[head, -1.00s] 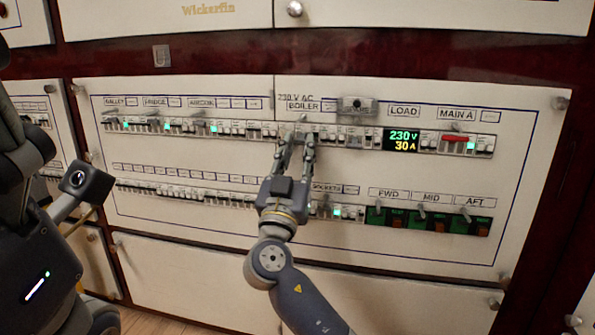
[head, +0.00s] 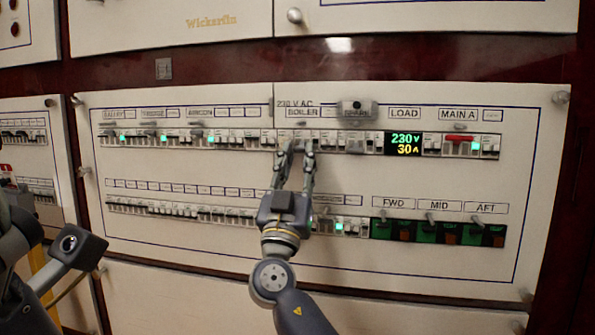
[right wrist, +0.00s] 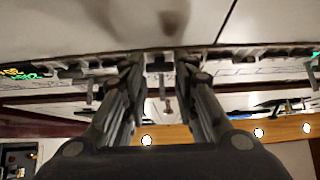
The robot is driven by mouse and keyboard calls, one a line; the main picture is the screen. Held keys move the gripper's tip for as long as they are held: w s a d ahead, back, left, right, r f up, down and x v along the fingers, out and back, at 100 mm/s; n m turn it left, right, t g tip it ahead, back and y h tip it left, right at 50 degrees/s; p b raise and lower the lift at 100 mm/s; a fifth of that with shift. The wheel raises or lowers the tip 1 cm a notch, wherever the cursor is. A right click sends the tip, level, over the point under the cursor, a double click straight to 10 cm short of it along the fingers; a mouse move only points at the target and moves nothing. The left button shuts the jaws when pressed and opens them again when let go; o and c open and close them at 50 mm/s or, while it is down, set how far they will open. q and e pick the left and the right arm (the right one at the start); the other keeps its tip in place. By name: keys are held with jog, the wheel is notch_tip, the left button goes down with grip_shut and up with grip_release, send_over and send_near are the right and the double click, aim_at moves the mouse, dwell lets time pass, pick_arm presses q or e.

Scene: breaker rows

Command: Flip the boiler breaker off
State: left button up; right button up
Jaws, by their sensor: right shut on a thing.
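The boiler breaker (head: 297,146) sits in the upper breaker row, under the BOILER label (head: 302,112). The right gripper is shut on the boiler breaker. Whether its lever is up or down cannot be told. My left arm shows at the lower left of the head view, with its fingers out of sight.
A load display (head: 404,142) reads 230 V and 30 A, right of the breaker. A red-handled main switch (head: 458,138) lies further right. Other breakers stand close on both sides. A lower breaker row (head: 180,208) and green switch blocks (head: 440,231) lie below.

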jog(key=shift+f, duration=0.1)
jog(key=shift+c, duration=0.2)
jog(key=o, duration=1.1)
jog(key=v, duration=1.2)
